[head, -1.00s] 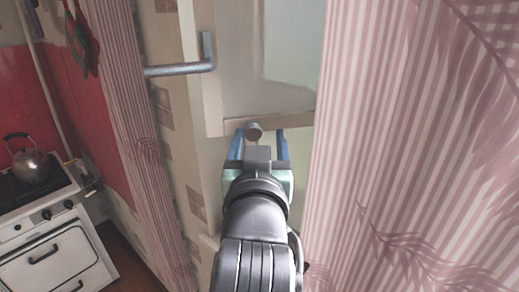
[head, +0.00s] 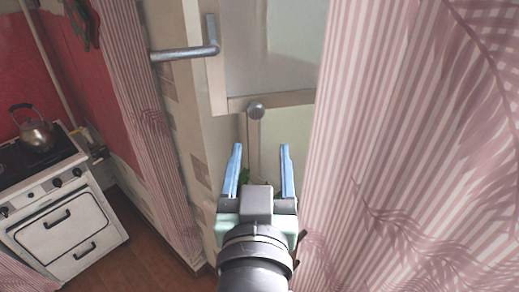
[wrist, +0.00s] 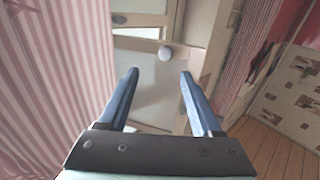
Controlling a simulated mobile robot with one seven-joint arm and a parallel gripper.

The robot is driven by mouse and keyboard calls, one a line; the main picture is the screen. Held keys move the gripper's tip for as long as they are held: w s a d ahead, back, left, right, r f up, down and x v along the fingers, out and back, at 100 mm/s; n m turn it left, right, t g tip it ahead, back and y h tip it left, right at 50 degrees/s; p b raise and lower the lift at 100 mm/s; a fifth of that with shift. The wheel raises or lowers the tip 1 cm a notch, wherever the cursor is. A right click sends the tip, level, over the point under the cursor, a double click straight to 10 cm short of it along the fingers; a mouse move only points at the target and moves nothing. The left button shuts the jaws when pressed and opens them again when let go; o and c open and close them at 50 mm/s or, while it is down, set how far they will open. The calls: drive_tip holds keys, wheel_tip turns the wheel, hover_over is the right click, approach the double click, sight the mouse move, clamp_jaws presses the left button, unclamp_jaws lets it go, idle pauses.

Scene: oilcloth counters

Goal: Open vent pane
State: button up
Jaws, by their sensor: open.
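The vent pane (head: 284,58) is a pale-framed pane at the top middle of the head view. A round grey knob (head: 256,109) sits on its lower frame rail. The knob also shows in the wrist view (wrist: 165,53), beyond the fingertips. My gripper (head: 262,150) has two blue fingers spread apart with nothing between them. It is below the knob in the head view, and the knob lines up roughly with the gap. In the wrist view the fingers (wrist: 159,75) point toward the knob without touching it. I cannot tell whether the pane is ajar.
Striped pink curtains hang close on the right (head: 400,150) and on the left (head: 145,130). A grey metal bar handle (head: 185,53) juts out left of the pane. A white stove (head: 65,225) with a kettle (head: 37,134) stands at the far left.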

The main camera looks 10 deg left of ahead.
drive_tip(key=shift+s+d+r+p, duration=0.1)
drive_tip(key=shift+s+d+p, duration=0.1)
drive_tip(key=shift+s+p, duration=0.85)
drive_tip(key=shift+s+d+p, duration=0.15)
drive_tip(key=shift+s+p, duration=0.5)
drive_tip(key=shift+p, duration=0.75)
drive_tip(key=s+d+r+m+t+h+b, duration=0.1)
drive_tip(key=d+r+t+b, duration=0.2)
drive_tip(key=r+b, duration=0.5)
drive_tip(key=s+d+r+t+h+b, duration=0.1)
drive_tip(key=s+d+r+t+b, duration=0.1)
drive_tip(key=r+t+b, duration=0.4)
wheel_tip(320, 180, up, 4)
drive_tip(key=shift+d+r+m+t+h+b, duration=0.1)
drive_tip(key=shift+d+m+t+h+b, duration=0.3)
drive_tip(key=shift+b, duration=0.75)
drive_tip(key=shift+d, duration=0.1)
